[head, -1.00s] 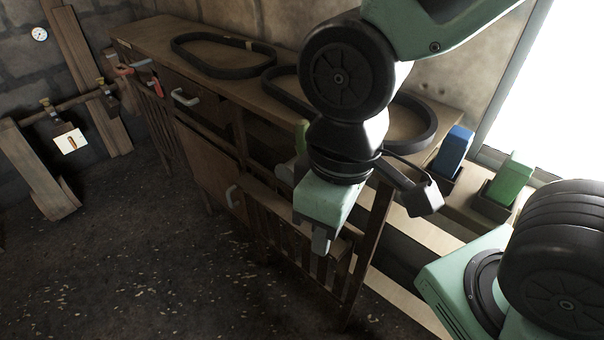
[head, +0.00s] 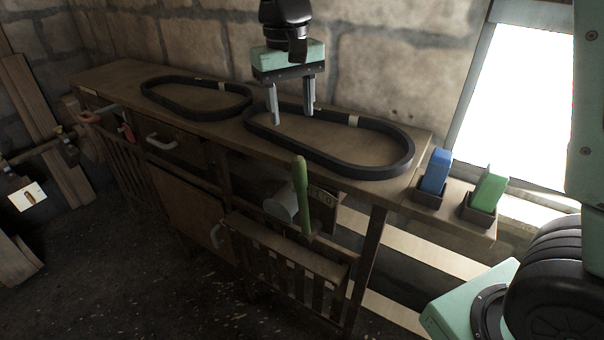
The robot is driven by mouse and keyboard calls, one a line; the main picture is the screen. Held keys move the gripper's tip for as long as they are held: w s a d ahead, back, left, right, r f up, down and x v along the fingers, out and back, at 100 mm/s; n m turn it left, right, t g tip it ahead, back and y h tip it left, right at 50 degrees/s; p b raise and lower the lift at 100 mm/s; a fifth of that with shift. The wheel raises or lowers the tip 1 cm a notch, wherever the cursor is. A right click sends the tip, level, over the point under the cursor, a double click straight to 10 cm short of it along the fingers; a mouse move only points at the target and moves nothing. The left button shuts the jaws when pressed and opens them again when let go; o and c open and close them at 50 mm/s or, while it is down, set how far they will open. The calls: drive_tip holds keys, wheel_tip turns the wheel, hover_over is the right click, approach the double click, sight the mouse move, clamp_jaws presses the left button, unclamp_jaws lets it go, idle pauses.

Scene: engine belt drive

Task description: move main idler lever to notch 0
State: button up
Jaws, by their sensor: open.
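A green lever handle (head: 302,196) stands nearly upright in front of the bench's open lower bay. A grey cylinder (head: 281,204) sits just left of it, and a small marked plate (head: 321,196) is behind it to the right. The plate's marks are too small to read, so I cannot tell which notch the lever is in. No label shows that this is the main idler lever. My gripper (head: 292,112) is open and empty, pointing down over the bench top, above and behind the lever and apart from it.
Two black belt loops lie on the bench, one at the left (head: 196,98) and one at the right (head: 400,160), near my fingers. A blue block (head: 436,170) and a green block (head: 489,188) stand in holders at right. A slatted rack (head: 290,262) juts out below the lever.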

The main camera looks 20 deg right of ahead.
sight(299, 175)
drive_tip(key=f+p, duration=0.1)
drive_tip(key=f, duration=0.4)
drive_tip(key=d+f+p, duration=0.1)
drive_tip(key=f, duration=0.5)
drive_tip(key=f+p, duration=0.1)
drive_tip(key=f, duration=0.5)
drive_tip(key=shift+w+d+p, duration=0.3)
drive_tip(key=shift+w+d, duration=0.05)
drive_tip(key=shift+w, duration=0.05)
drive_tip(key=shift+c, duration=0.2)
